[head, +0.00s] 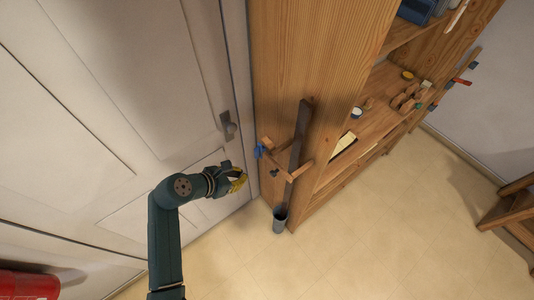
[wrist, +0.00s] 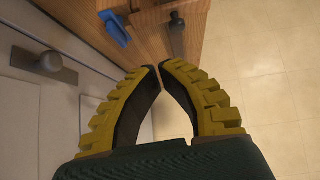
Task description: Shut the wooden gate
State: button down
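I cannot clearly make out a separate gate. The likeliest part is a tall wooden panel (head: 300,60) at the end of a wooden shelf unit, standing upright right of the white door. On its lower part are a dark strip, short wooden arms (head: 284,172) and a blue piece (head: 260,151). The wooden arms (wrist: 150,16) and blue piece (wrist: 115,27) also show at the top of the wrist view. My gripper (head: 241,179) is left of these parts, in front of the white door, apart from them. In the wrist view its yellow fingers (wrist: 158,67) meet at the tips with nothing between them.
The white door (head: 110,110) with a metal handle (head: 229,126) is close behind my gripper. Shelves (head: 385,85) hold small items. A wooden stool or chair (head: 515,205) stands at right. The tiled floor (head: 370,240) between is clear.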

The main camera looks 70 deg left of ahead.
aim_at(272, 164)
jog(key=shift+w+a+r+x, duration=0.1)
jog(key=shift+w+r+x, duration=0.2)
jog(key=shift+x, duration=1.85)
jog(key=shift+w+a+r+x, duration=0.1)
jog(key=shift+w+r+x, duration=0.15)
jog(key=shift+x, duration=1.9)
jog(key=shift+w+a+r+x, duration=0.1)
jog(key=shift+w+r+x, duration=0.25)
jog(key=shift+x, duration=1.85)
jog(key=shift+s, duration=0.15)
